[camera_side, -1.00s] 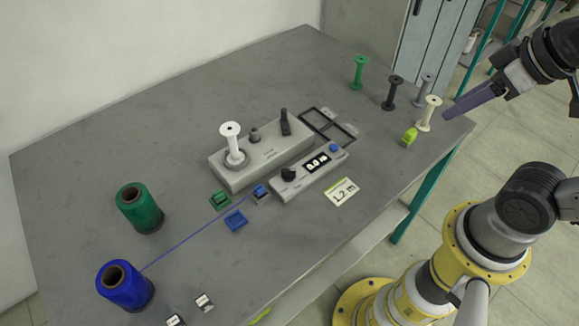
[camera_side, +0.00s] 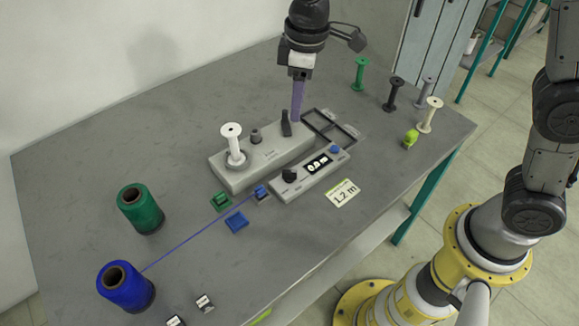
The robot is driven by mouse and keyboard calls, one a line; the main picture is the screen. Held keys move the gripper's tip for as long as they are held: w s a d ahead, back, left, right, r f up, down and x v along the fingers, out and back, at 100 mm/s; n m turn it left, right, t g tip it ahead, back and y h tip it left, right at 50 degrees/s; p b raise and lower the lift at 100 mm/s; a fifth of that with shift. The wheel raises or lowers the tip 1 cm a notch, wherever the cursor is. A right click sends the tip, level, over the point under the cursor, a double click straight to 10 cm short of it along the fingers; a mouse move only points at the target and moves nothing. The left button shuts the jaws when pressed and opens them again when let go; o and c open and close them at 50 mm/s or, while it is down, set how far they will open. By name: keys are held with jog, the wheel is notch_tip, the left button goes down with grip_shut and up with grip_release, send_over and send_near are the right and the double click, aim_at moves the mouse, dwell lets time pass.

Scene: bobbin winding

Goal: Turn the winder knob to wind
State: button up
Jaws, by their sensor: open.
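The grey winder box (camera_side: 225,177) stands mid-table with a white bobbin (camera_side: 234,150) upright on its left end. A small dark peg (camera_side: 256,137) and a black lever (camera_side: 286,125) rise from its top. The control panel (camera_side: 325,170) in front carries a black knob (camera_side: 289,175), a small display (camera_side: 318,163) and a blue button (camera_side: 335,150). My gripper (camera_side: 296,118) is open and points down beside the lever, at the box's right end. Its purple fingers overlap in this view, so the gap is hidden. It is apart from the black knob.
A blue thread (camera_side: 200,233) runs from the blue spool (camera_side: 125,287) to a small clip (camera_side: 262,193) by the panel. A green spool (camera_side: 140,210) stands left. Several bobbins (camera_side: 391,93) stand back right. A "1.2 m" card (camera_side: 342,193) lies in front.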

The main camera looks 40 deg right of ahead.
jog(key=g, duration=0.1)
send_over(290, 171)
notch_tip(290, 171, down, 5)
jog(key=shift+n, duration=0.3)
notch_tip(290, 171, down, 13)
jog(key=shift+r, duration=0.1)
grip_shut()
